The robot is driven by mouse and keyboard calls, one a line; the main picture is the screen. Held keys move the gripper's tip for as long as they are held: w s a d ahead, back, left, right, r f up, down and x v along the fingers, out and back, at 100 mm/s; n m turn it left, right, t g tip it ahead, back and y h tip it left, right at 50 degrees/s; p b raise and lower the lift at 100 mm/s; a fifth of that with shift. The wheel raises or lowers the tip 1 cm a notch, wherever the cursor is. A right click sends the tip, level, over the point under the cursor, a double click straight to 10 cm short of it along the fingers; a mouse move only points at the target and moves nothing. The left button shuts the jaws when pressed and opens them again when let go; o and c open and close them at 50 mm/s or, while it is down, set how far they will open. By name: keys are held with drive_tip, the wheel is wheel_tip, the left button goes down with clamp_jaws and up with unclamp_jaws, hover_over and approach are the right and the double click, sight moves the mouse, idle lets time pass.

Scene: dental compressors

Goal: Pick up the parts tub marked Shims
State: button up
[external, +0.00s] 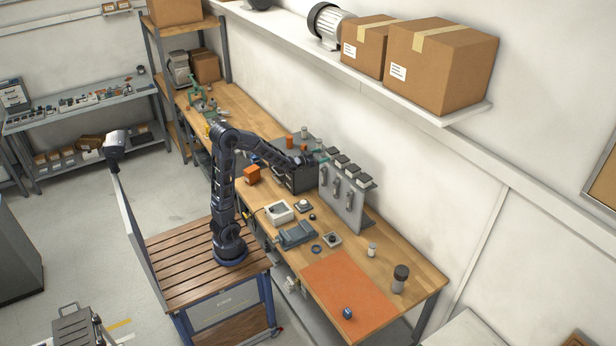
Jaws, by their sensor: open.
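No label reading Shims is legible at this size, so I cannot tell which thing is the parts tub. An orange bin (252,173) sits on the wooden bench (408,258), left of the dark box. A small blue round thing (347,313) lies on the orange mat (348,288). My arm reaches over the bench, with my gripper (306,162) at the dark box (299,180), near its top. The gripper is open; its fingertips are small and partly lost against the dark box, and I see nothing held. Whether it touches anything there I cannot tell.
A grey upright panel (344,196) with several handles and dark blocks on top stands right of my gripper. A white box (279,212) and a blue-grey device (296,235) lie nearer. A wall shelf (440,117) holds cartons above. The mat is mostly clear.

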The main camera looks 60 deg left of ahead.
sight(333, 150)
drive_tip(key=shift+w+d+r, duration=0.1)
drive_tip(key=shift+w, duration=1.95)
drive_tip(key=shift+w+d+r, duration=0.1)
drive_tip(key=shift+w, duration=1.9)
drive_tip(key=c, duration=1.2)
drive_tip(key=shift+o, duration=0.2)
drive_tip(key=shift+r, duration=0.1)
